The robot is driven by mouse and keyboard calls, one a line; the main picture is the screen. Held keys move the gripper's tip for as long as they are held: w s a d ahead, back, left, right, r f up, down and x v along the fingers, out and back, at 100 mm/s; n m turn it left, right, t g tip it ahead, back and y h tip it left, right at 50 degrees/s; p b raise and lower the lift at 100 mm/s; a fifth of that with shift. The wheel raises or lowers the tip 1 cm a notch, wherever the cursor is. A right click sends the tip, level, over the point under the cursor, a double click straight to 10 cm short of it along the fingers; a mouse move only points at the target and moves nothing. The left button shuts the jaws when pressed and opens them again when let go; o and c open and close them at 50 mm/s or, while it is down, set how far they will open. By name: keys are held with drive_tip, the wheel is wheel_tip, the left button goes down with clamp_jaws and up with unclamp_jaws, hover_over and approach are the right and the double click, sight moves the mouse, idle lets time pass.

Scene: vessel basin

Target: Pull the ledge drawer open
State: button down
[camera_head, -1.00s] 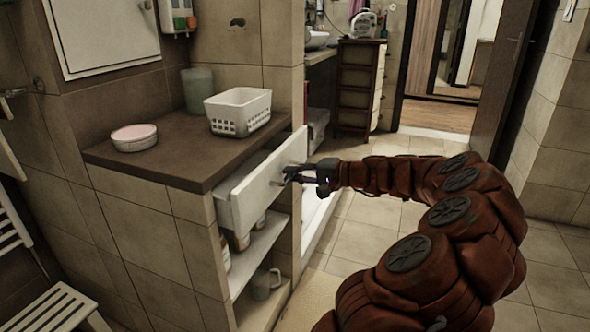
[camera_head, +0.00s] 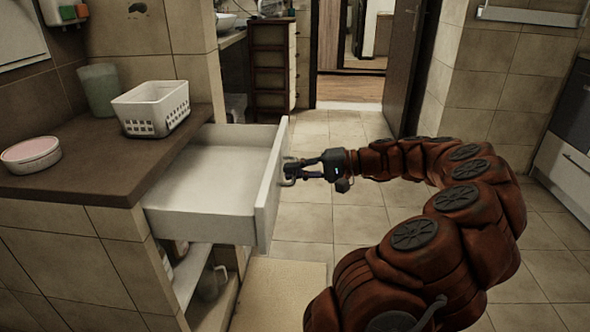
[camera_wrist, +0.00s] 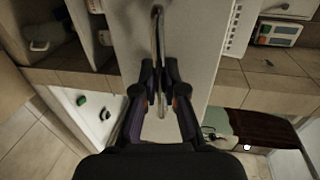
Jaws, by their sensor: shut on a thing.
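The white ledge drawer (camera_head: 207,180) stands far out from under the brown ledge top (camera_head: 85,160), and its inside shows empty in the head view. Its front panel (camera_head: 268,190) faces right, with a metal handle (camera_head: 289,181) on it. My gripper (camera_head: 290,168) is at the handle, reaching in from the right, and is shut on it. In the wrist view, the handle (camera_wrist: 157,50) is a thin bar running between the dark fingers (camera_wrist: 160,92), in front of the pale drawer front. The fingers hide part of the bar.
A white basket (camera_head: 152,110), a pink-topped round tin (camera_head: 31,154) and a green container (camera_head: 100,90) stand on the ledge. Below the drawer are open shelves with a mug (camera_head: 212,284). Tiled floor (camera_head: 345,230) is clear right of the drawer.

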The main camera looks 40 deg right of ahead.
drive_tip(key=c, duration=1.2)
unclamp_jaws()
drive_tip(key=shift+d, duration=0.1)
drive_tip(key=v, duration=1.2)
drive_tip(key=shift+f, duration=0.1)
